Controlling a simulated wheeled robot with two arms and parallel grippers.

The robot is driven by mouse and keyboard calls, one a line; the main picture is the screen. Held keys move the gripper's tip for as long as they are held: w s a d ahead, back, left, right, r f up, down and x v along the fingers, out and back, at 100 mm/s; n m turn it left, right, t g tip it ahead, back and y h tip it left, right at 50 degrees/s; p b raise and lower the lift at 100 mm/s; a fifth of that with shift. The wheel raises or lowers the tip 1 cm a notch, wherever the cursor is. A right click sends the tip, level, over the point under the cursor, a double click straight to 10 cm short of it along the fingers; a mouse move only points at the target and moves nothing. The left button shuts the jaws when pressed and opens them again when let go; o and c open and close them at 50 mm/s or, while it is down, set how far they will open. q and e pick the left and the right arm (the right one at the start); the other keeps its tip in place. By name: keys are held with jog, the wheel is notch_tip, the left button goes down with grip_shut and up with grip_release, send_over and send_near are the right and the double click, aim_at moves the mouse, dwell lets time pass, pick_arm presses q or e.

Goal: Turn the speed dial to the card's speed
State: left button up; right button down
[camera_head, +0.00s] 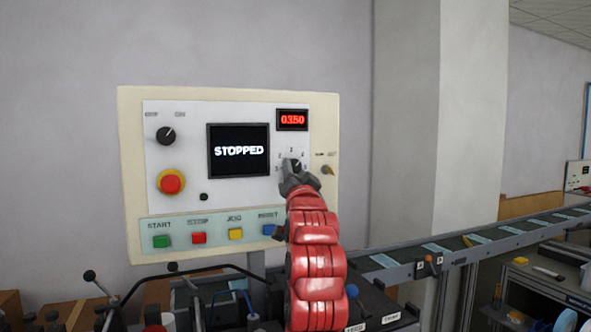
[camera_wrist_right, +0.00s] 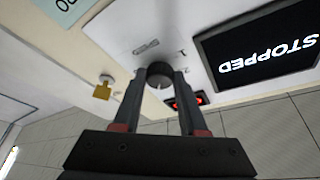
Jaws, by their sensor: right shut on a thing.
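The control panel (camera_head: 328,110) stands upright on the wall side in the head view. Its speed dial (camera_wrist_right: 160,76) is a round dark knob with a light pointer mark, seen between the fingers in the right wrist view. My right gripper (camera_head: 297,168) is shut on the dial at the panel's right part and hides most of it and some scale marks in the head view. The red readout (camera_head: 292,119) above it shows 03.50. The screen (camera_head: 238,150) reads STOPPED. No speed card is readable. My left gripper is not in view.
A black selector knob (camera_head: 165,135) and a red emergency button (camera_head: 171,182) sit at the panel's left. Green (camera_head: 161,241), red, yellow and blue buttons line its bottom. A small key switch (camera_head: 327,170) is just right of my gripper. A conveyor (camera_head: 500,236) runs at right.

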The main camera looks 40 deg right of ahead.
jog(key=shift+a+m+g+h, duration=0.1)
jog(key=shift+m+g+h, duration=0.45)
jog(key=shift+m, duration=1.05)
jog(key=shift+r, duration=0.1)
jog(key=shift+c, duration=2.2)
grip_release()
jog(key=shift+s+a+b, duration=0.2)
jog(key=shift+s+b, duration=0.1)
jog(key=shift+s, duration=0.05)
jog(key=b+v, duration=0.5)
jog(key=v, duration=1.1)
jog(key=shift+s+a+b, duration=0.2)
jog(key=shift+s+b, duration=0.05)
jog(key=shift+b, duration=0.15)
